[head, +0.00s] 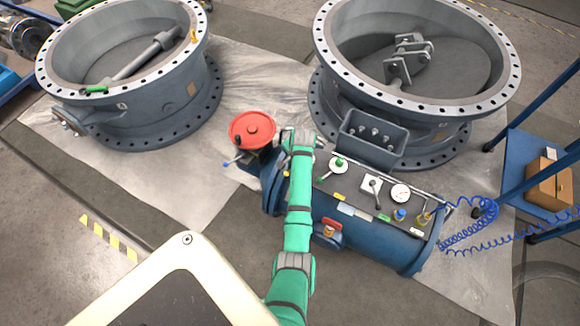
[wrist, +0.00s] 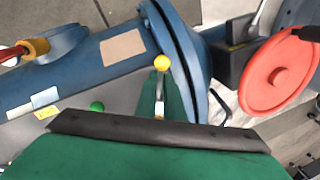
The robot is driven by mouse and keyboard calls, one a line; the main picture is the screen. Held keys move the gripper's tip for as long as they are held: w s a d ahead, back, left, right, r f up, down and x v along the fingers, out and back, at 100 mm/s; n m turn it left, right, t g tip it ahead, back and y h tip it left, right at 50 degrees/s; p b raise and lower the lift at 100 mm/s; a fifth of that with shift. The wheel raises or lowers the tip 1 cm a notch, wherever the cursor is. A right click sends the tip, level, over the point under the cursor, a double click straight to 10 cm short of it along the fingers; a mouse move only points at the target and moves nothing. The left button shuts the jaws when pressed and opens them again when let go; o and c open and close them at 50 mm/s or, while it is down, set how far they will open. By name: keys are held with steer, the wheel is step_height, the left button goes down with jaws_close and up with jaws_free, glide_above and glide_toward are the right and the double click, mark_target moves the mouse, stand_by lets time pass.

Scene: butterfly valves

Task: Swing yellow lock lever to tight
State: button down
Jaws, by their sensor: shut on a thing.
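The yellow lock lever shows in the wrist view as a yellow ball knob (wrist: 163,62) on a thin pale shaft, beside the blue flange of the actuator. Its lower end runs down to the dark edge of my gripper (wrist: 160,112). In the head view my gripper (head: 300,138) is over the flanged end of the blue actuator (head: 372,238), right of the red handwheel (head: 252,129). My gripper is shut on the lever, though the fingertips are largely hidden. I cannot make out the yellow knob in the head view, where my arm covers that spot.
A green-knobbed lever (head: 339,165), a grey selector (head: 373,186) and a gauge (head: 401,193) sit right of my gripper. Two large valve bodies (head: 123,101) (head: 397,104) stand behind.

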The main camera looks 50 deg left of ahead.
steer(key=shift+s+a+f, duration=0.1)
steer(key=shift+s+a, duration=0.05)
steer(key=shift+s, duration=0.15)
steer(key=c, duration=1.9)
jaws_free()
steer(key=shift+o, duration=0.2)
steer(key=shift+w, duration=0.1)
steer(key=shift+w+r, duration=0.1)
steer(key=shift+r, duration=0.1)
step_height(320, 180, up, 10)
steer(key=d, duration=0.2)
steer(key=shift+s+d+r, duration=0.15)
steer(key=shift+s, duration=0.05)
